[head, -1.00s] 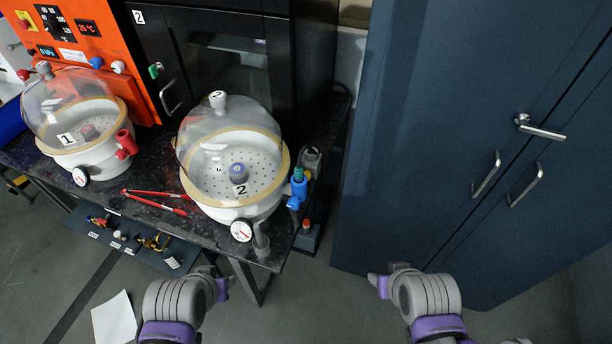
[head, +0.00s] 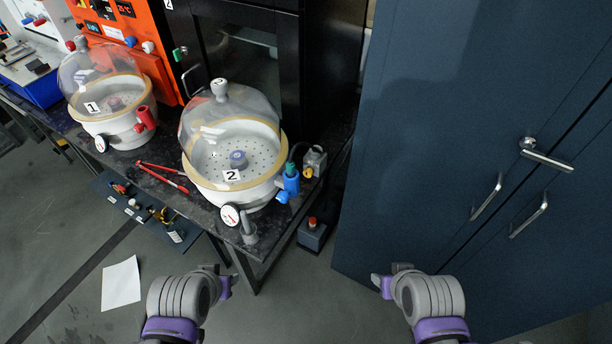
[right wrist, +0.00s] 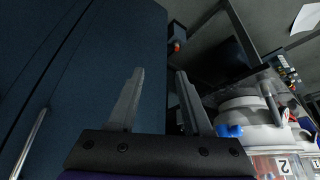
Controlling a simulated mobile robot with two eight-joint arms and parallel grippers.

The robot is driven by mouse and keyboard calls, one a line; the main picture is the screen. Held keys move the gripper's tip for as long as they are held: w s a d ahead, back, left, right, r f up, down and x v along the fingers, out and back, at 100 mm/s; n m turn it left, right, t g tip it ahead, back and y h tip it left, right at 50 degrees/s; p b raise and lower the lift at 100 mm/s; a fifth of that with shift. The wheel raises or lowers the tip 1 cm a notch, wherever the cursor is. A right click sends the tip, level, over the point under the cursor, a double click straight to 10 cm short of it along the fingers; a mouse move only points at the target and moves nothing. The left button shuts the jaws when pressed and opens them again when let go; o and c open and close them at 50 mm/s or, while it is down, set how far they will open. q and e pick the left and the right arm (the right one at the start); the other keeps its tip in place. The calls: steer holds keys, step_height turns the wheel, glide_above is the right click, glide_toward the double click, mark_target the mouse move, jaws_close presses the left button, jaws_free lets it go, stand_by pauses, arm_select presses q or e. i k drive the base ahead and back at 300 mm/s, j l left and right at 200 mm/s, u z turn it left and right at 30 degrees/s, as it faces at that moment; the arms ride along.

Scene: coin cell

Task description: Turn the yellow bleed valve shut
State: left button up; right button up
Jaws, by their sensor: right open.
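I cannot clearly pick out a yellow bleed valve. A small yellowish spot (head: 308,172) shows beside the grey fitting right of vessel 2, too small to identify. Vessel 2 (head: 197,172), a white domed desiccator, stands at the bench's front corner with a blue valve (head: 291,181) on its right side. That blue part also shows in the right wrist view (right wrist: 229,131). My left gripper (head: 229,284) hangs in front of the bench; its jaws are unclear. My right gripper (head: 379,283) is in front of the cabinet; in the right wrist view (right wrist: 158,82) its fingers are apart and empty.
Vessel 1 (head: 110,127), red tongs (head: 160,174) and an orange panel (head: 140,28) are on the bench. A lower shelf (head: 108,188) holds small fittings, one yellowish. A blue cabinet (head: 430,130) fills the right. Open floor (head: 290,310) lies between my grippers.

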mark_target(308, 172)
steer(key=k+l+u, duration=0.1)
steer(key=l+u, duration=0.15)
steer(key=l, duration=0.15)
steer(key=k+l+u, duration=0.1)
steer(key=l+u, duration=0.2)
steer(key=k+l+u, duration=0.25)
steer(key=l, duration=0.25)
steer(key=i, duration=0.55)
